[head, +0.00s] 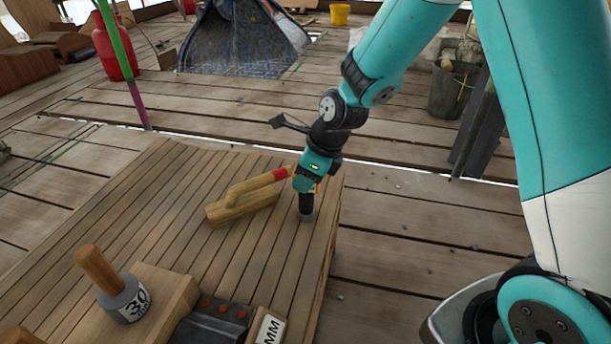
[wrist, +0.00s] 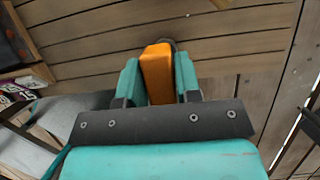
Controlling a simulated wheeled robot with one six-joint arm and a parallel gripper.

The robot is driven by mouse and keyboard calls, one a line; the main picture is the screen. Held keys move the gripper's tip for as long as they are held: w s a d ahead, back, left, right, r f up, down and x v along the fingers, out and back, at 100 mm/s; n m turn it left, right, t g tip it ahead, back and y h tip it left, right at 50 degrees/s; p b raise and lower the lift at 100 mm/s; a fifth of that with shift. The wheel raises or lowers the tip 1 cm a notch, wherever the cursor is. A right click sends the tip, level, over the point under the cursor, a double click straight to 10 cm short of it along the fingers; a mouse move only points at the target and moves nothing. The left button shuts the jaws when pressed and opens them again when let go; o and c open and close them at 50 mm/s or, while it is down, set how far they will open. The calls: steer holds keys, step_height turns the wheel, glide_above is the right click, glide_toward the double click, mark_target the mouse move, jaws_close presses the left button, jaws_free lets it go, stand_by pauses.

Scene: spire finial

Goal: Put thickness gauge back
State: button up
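My gripper (head: 308,190) points down over the right edge of the plank table. In the wrist view its two teal fingers (wrist: 158,82) stand on either side of an orange handle (wrist: 157,72) and appear shut on it. Below the fingers in the head view is a dark, upright cylinder with a grey end (head: 306,214), at or just above the tabletop. Its markings are hidden, so I cannot tell for sure that it is the thickness gauge. A grey cylinder marked 30 with a wooden handle (head: 125,303) stands on a wooden block at the front left.
A wooden float with a red-ended handle (head: 240,205) lies close left of my gripper on the table (head: 170,180). A dark metal piece (head: 212,325) and a block labelled MM (head: 269,329) are at the front. A bucket (head: 452,92) stands behind on the plank floor.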

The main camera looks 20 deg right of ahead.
steer(key=o, duration=0.3)
steer(key=p+v, duration=0.5)
steer(key=v, duration=0.7)
steer(key=s+a+r+n+g, duration=0.1)
steer(key=s+a+r+n, duration=0.1)
steer(key=s+n, duration=0.5)
steer(key=s+a+r+n+g, duration=0.1)
steer(key=s+a+r+n, duration=0.2)
steer(key=n, duration=1.1)
steer(key=s+a+r+n, duration=0.3)
steer(key=s+r+n, duration=0.3)
steer(key=s+n, duration=0.5)
steer(key=shift+s+g, duration=0.4)
steer(key=shift+s, duration=0.1)
steer(key=shift+a+r+p, duration=0.1)
steer(key=shift+a+p, duration=0.05)
steer(key=shift+p, duration=0.15)
